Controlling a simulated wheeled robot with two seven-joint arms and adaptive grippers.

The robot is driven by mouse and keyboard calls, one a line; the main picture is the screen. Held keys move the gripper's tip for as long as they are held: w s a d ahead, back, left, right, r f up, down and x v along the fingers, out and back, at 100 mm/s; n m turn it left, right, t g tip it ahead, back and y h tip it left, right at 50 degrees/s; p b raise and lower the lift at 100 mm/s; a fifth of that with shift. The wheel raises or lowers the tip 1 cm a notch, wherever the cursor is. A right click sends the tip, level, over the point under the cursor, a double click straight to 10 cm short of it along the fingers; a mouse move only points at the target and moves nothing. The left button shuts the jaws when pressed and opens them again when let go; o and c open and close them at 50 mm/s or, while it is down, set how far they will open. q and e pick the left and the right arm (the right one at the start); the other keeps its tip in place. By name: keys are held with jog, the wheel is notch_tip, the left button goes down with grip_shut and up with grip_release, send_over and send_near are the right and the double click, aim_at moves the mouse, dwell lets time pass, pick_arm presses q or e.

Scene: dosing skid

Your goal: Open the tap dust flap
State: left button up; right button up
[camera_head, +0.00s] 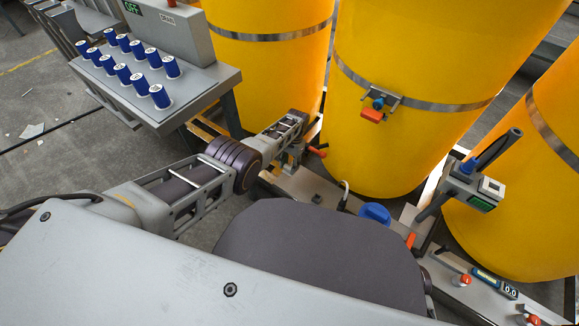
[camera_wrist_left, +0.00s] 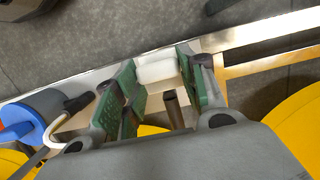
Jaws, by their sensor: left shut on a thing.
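My left gripper (camera_head: 297,150) reaches in from the left, low in front of the yellow drums, beside a tap with an orange lever (camera_head: 317,151). In the left wrist view its two green-padded fingers (camera_wrist_left: 160,88) stand apart, with a pale white block-like piece (camera_wrist_left: 157,68) between them. The gripper is shut on this piece, which may be the tap dust flap; I cannot be sure. A short brown rod (camera_wrist_left: 173,110) shows between the fingers. In the head view the fingers and wrist hide most of the tap. My right gripper is not in view.
Yellow drums (camera_head: 400,110) stand close behind the gripper. A blue cap (camera_head: 375,213) and a thin curved hose (camera_head: 344,192) are to its right on the skid. A dark handled device (camera_head: 475,180) is at the right.

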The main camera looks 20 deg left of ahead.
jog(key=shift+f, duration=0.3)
pick_arm(q)
jog(key=o, duration=1)
jog(key=shift+w+r, duration=0.1)
jog(key=shift+r, duration=0.15)
jog(key=v, duration=1.1)
jog(key=shift+w+r, duration=0.15)
jog(key=shift+r, duration=0.1)
jog(key=shift+d+f, duration=0.1)
dwell(0.5)
